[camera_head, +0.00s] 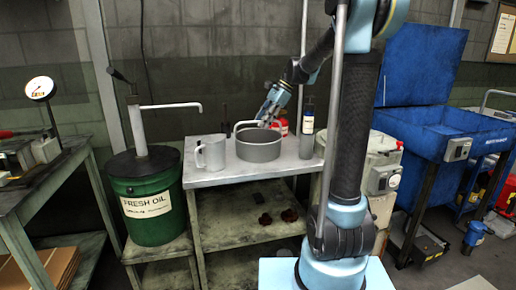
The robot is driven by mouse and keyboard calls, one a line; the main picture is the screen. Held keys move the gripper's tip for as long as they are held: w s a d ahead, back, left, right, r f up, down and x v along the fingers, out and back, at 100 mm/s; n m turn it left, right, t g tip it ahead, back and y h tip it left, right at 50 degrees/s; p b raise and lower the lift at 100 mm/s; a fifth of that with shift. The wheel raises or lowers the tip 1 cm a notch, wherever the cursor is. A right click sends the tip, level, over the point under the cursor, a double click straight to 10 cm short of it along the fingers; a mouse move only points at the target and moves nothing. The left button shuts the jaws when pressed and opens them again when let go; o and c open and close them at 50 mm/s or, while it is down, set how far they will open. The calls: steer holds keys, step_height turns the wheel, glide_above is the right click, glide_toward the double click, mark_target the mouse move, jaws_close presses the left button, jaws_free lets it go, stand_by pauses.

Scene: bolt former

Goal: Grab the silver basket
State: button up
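The silver basket (259,151) is a round, grey, open-topped metal container. It stands upright on the metal table (228,175), and a thin curved handle shows at its upper left rim. My gripper (265,119) is at the end of the blue and black arm, pointing down just above the basket's back rim. Its fingers are small and partly hidden, so I cannot tell whether they are open or shut or whether they touch the basket.
A grey metal jug (211,153) stands left of the basket. A dark bottle (307,130) and a red item (281,127) are at its right and behind. A green oil drum (150,200) with a pump stands left of the table. A blue parts washer (440,125) is at right.

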steer(key=shift+s+a, duration=0.2)
steer(key=shift+a, duration=0.95)
steer(key=x, duration=0.4)
steer(key=shift+a+f, duration=0.15)
steer(key=shift+f, duration=0.25)
steer(key=shift+c, duration=0.5)
